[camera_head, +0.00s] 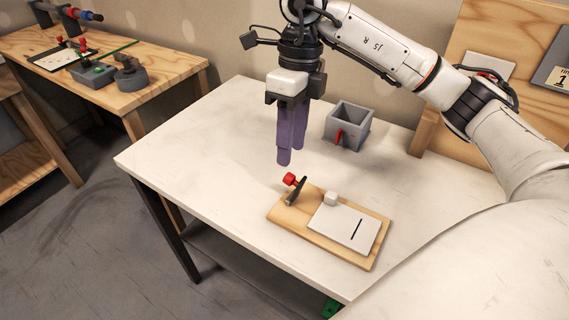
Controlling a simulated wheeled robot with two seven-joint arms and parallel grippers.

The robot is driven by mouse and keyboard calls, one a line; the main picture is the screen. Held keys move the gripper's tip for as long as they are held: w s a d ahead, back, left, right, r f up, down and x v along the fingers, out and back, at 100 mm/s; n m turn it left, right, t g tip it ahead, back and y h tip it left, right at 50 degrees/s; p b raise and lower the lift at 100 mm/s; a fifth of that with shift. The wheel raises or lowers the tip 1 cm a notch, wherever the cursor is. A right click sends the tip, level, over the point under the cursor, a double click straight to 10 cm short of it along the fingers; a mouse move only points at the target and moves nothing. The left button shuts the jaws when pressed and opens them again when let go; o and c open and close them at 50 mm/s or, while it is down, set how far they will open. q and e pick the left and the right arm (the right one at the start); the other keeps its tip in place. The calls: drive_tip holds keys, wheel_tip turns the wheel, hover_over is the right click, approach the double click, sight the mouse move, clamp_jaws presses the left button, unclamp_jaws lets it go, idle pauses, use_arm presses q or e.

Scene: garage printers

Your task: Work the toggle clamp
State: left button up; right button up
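The toggle clamp is mounted on a wooden board (291,222) on the white table. Its dark lever (296,192) stands tilted up at the board's left end, with a red knob (290,179) at its upper end. A small white block (331,198) sits beside the lever, at the edge of a pale plate (340,228) with a dark slot. My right gripper (291,157) points down above and behind the clamp, apart from it. My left gripper is not in view.
A grey open box (349,126) with a red part on its front stands behind the clamp. An upright wooden panel (452,60) is at the back right. The left part of the white table (190,160) is clear. Another wooden bench (160,75) with tools stands at the left.

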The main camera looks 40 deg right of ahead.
sight(289, 173)
drive_tip(key=f, duration=0.6)
drive_tip(key=shift+s+a+f, duration=0.2)
drive_tip(key=shift+a+f, duration=0.15)
drive_tip(key=shift+a, duration=0.05)
clamp_jaws()
